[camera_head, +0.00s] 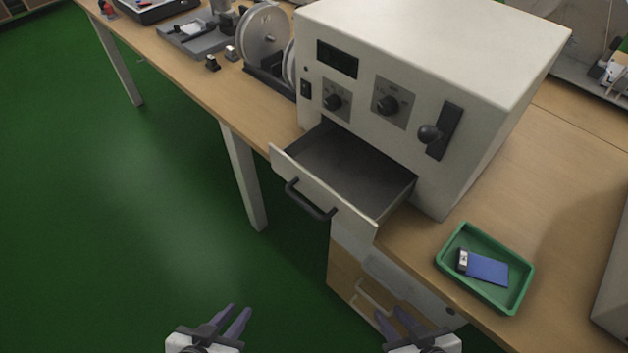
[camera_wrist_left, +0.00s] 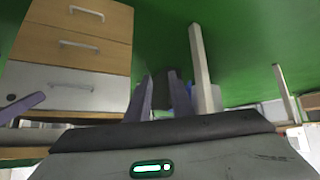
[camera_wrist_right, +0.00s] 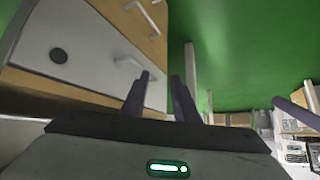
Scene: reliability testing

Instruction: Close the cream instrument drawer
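The cream instrument drawer (camera_head: 322,206) is pulled out of the front of the cream instrument (camera_head: 365,130) on the bench. Its dark handle (camera_head: 310,203) is on the drawer front, and its grey inside looks empty. My left gripper (camera_head: 240,312) is open and empty, below and to the left of the drawer, apart from it. Its fingers also show in the left wrist view (camera_wrist_left: 163,95). My right gripper (camera_head: 392,318) is open and empty, below the drawer in the picture. Its fingers also show in the right wrist view (camera_wrist_right: 160,95).
A green tray (camera_head: 447,264) holding a blue item (camera_head: 487,268) sits on the bench right of the drawer. A wooden cabinet with a white drawer (camera_wrist_left: 60,87) stands under the bench. Metal reels (camera_head: 264,35) stand left of the instrument. Green floor is clear at left.

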